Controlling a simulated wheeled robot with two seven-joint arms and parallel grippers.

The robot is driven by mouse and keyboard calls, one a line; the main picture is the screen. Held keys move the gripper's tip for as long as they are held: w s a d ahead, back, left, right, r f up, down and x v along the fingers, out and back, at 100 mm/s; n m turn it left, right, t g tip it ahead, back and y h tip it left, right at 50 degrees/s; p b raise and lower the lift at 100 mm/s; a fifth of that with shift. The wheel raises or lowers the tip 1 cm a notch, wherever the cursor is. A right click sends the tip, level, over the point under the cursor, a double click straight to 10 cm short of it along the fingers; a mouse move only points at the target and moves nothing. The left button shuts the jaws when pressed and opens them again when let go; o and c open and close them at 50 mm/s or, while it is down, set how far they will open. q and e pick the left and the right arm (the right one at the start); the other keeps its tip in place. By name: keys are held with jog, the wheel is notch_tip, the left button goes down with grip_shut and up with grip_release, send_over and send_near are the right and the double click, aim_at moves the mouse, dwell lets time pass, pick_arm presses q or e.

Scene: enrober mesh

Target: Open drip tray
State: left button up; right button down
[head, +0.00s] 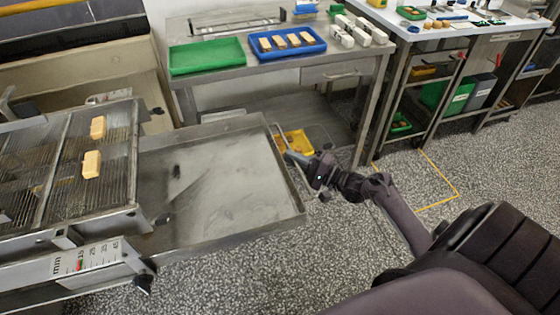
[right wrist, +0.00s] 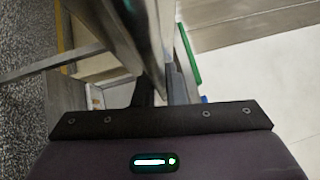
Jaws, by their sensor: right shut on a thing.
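The drip tray (head: 225,185) is a wide, shallow metal tray with smears on its floor. In the head view it sticks out to the right from under the wire mesh belt (head: 110,160) of the enrober. A thin bar handle (head: 278,135) runs along its right edge. My right gripper (head: 298,160) is at this edge, shut on the handle. In the right wrist view the gripper fingers (right wrist: 165,95) are partly hidden by metal close to the camera. My left gripper is not in view.
Two pale bars (head: 92,163) lie on the mesh. A steel table (head: 235,70) behind holds a green tray (head: 205,57) and a blue tray (head: 265,52) with several bars. A yellow container (head: 295,142) is low behind the drip tray. Speckled floor (head: 240,265) is open in front.

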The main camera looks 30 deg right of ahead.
jog(key=shift+d, duration=0.2)
jog(key=c, duration=1.5)
grip_release()
jog(key=shift+s, duration=0.15)
jog(key=v, duration=0.7)
jog(key=shift+s+d, duration=0.2)
jog(key=shift+s, duration=0.05)
jog(key=shift+f, duration=0.1)
